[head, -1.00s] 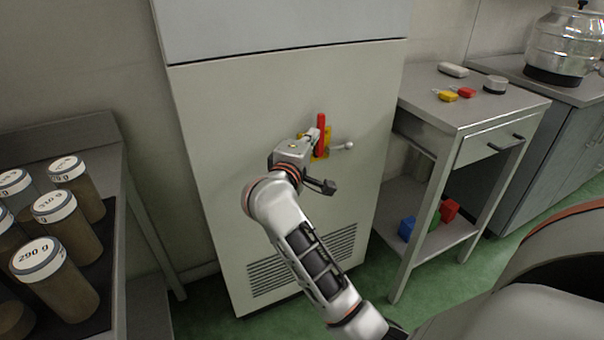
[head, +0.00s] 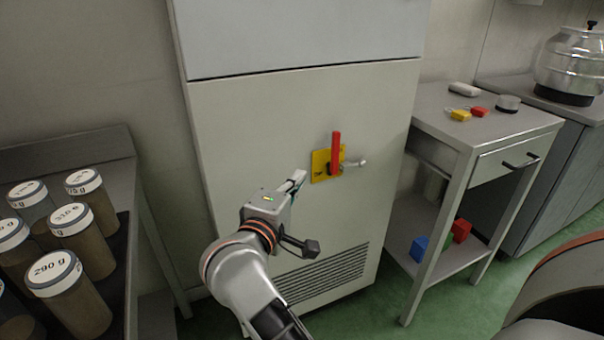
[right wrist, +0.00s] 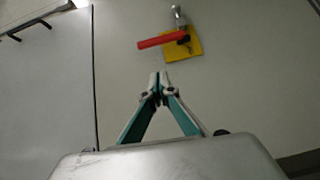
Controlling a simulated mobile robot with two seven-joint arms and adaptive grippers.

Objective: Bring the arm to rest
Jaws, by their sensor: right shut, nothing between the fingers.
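My right gripper (head: 299,177) is in front of the pale cabinet (head: 240,130), left of and slightly below a red lever handle on a yellow plate. In the right wrist view its fingers (right wrist: 160,80) are shut with nothing between them. The red handle (head: 336,152) stands upright on the yellow plate (head: 319,165); in the right wrist view the handle (right wrist: 160,41) appears lying sideways, apart from the fingertips. My left gripper is in neither view.
Labelled jars (head: 82,240) stand on a bench at left. A metal vessel (head: 570,65) is at far right.

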